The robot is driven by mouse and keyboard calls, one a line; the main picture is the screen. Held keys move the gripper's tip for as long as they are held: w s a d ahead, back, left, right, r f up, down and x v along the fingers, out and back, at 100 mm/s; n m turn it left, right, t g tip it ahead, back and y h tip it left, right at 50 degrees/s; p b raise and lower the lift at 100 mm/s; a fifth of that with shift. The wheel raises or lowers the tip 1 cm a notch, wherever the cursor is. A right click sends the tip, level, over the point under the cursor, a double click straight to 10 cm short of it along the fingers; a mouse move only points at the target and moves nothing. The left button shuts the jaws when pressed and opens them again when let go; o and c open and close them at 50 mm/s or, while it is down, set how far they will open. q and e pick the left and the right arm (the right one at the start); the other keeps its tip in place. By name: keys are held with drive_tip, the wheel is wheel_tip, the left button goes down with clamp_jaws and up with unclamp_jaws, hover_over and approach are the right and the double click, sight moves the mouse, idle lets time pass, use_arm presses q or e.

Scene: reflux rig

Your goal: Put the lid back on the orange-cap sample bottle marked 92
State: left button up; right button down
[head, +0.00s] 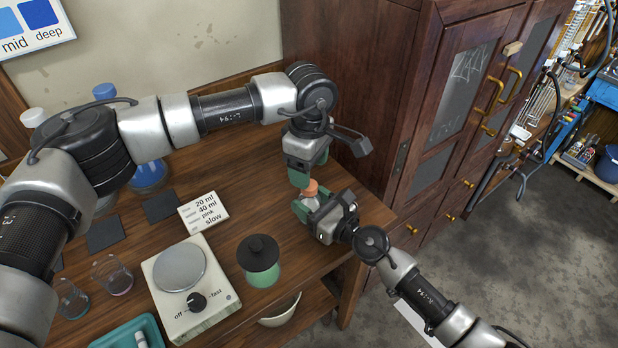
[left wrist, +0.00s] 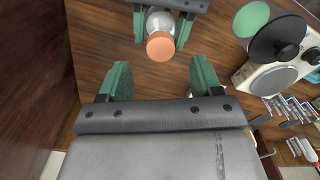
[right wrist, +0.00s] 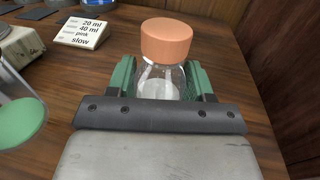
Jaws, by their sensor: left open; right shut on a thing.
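The sample bottle (right wrist: 161,84) is clear glass with pale contents, upright between the fingers of my right gripper (head: 318,208). The right gripper is shut on the bottle's body; its fingers also show in the right wrist view (right wrist: 163,88). The orange cap (right wrist: 166,42) sits on top of the bottle's neck; I cannot tell whether it is screwed tight. It also shows in the head view (head: 311,187) and the left wrist view (left wrist: 160,46). My left gripper (left wrist: 160,77) is open and empty, just above and beside the cap, with no visible contact. No 92 marking is readable.
A hotplate (head: 205,304), a black-lidded jar of green liquid (head: 261,272) and a recipe card (head: 204,211) stand left of the bottle. A wooden cabinet (head: 375,100) rises close behind and right. Beakers (head: 113,275) and a teal tray (head: 112,338) are further left.

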use_arm(q)
wheel_tip(320, 180, up, 8)
drive_tip(key=shift+f, duration=0.25)
use_arm(e)
drive_tip(key=shift+c, duration=1.8)
unclamp_jaws()
drive_tip(key=b+v, duration=0.1)
drive_tip(key=v, duration=0.8)
drive_tip(key=shift+s+d+f, duration=0.15)
drive_tip(key=shift+s+d, duration=0.05)
drive_tip(key=shift+d, duration=0.1)
drive_tip(key=shift+s+d+b, duration=0.3)
drive_tip(key=shift+s+d, duration=0.1)
use_arm(q)
drive_tip(key=shift+f, duration=0.85)
